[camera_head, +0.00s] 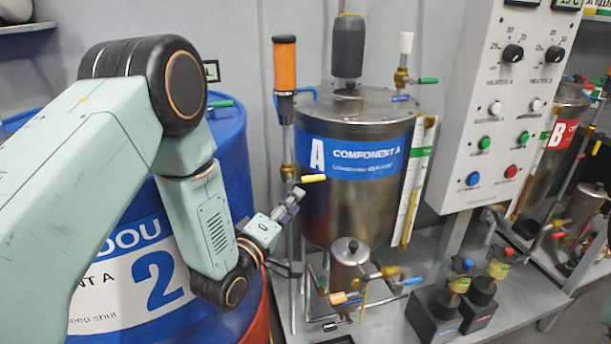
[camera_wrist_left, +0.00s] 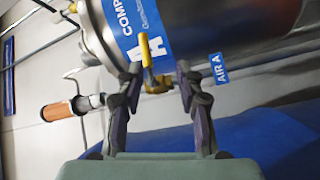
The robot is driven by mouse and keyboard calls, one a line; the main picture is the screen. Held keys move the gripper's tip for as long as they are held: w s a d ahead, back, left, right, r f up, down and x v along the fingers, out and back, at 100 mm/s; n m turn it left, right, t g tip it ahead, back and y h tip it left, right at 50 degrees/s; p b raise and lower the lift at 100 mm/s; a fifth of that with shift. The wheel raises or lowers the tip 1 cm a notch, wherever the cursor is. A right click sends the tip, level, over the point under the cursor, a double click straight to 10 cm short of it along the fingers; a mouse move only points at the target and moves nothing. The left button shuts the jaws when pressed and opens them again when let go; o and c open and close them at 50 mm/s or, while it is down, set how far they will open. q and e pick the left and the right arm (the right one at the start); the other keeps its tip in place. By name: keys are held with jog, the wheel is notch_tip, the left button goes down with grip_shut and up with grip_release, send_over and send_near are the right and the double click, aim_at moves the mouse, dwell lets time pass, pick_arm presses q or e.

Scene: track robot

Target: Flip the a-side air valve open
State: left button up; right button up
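The a-side air valve has a yellow handle (camera_head: 313,178) in front of the lower left of the steel Component A tank (camera_head: 345,205). In the left wrist view its yellow handle (camera_wrist_left: 146,52) and brass body (camera_wrist_left: 157,86) show beside a blue "AIR A" label (camera_wrist_left: 219,68). My left gripper (camera_head: 294,236) is open, its fingers spread one above the other just below and left of the handle. In the wrist view the valve lies between the two fingertips (camera_wrist_left: 159,68); contact cannot be told. My right gripper is not in view.
An orange-topped column (camera_head: 284,65) stands left of the tank. A blue drum (camera_head: 230,135) is behind my left arm. A small steel pot (camera_head: 349,265) with pipes and valves sits below the tank. A control panel (camera_head: 490,150) stands at right.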

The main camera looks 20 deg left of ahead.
aim_at(311, 180)
pick_arm(q)
jog(key=w, duration=0.2)
jog(key=w+d+r+n, duration=0.1)
jog(key=w+r+n+b, duration=0.1)
jog(key=w, duration=0.1)
jog(key=shift+w+d+r+t, duration=0.15)
jog(key=shift+w+d+t, duration=0.15)
jog(key=shift+w+t, duration=0.1)
jog(key=shift+w+d+r, duration=0.1)
jog(key=shift+w+r, duration=0.05)
jog(key=shift+w, duration=0.45)
jog(key=shift+w+d, duration=0.1)
jog(key=shift+w, duration=0.4)
jog(key=shift+s, duration=0.2)
jog(key=shift+c, duration=0.5)
jog(key=shift+w, duration=0.1)
grip_shut()
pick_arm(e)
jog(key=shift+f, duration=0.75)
